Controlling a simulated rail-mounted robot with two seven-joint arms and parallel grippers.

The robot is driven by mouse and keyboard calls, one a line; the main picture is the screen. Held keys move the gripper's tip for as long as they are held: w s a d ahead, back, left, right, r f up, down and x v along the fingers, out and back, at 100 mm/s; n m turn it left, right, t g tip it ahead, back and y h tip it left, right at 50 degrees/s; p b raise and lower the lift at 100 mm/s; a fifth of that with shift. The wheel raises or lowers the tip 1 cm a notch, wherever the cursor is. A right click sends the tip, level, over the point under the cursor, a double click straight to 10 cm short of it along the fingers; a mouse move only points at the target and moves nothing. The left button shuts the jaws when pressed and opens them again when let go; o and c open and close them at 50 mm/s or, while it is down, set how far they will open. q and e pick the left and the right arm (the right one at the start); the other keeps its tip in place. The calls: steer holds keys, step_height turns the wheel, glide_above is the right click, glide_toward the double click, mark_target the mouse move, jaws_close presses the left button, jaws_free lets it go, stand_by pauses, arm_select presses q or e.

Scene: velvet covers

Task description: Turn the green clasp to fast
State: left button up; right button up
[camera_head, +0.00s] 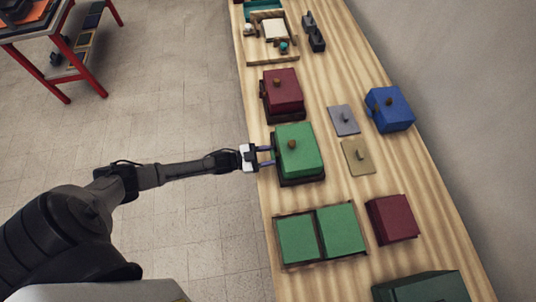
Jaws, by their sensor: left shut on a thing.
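A green box (299,155) with a brown knob on top sits on a dark base on the wooden table. My left gripper (270,156) reaches in from the left, at the box's left side. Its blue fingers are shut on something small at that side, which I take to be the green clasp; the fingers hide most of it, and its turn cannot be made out. My right gripper is not in view.
A dark red box (285,91) stands behind the green one. Grey (344,121) and tan (357,157) plates and a blue box (391,110) lie to the right. Two green panels (341,229) in a tray and another red box (393,219) are nearer. The floor at left is mostly clear.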

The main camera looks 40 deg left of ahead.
arm_select(q)
steer(key=m, duration=0.3)
steer(key=shift+m, duration=0.4)
steer(key=m, duration=0.3)
steer(key=shift+m, duration=0.3)
steer(key=m+b, duration=0.1)
steer(key=m, duration=0.3)
steer(key=shift+m, duration=0.4)
steer(key=shift+m+b, duration=0.45)
steer(key=shift+m, duration=0.85)
steer(key=o, duration=0.9)
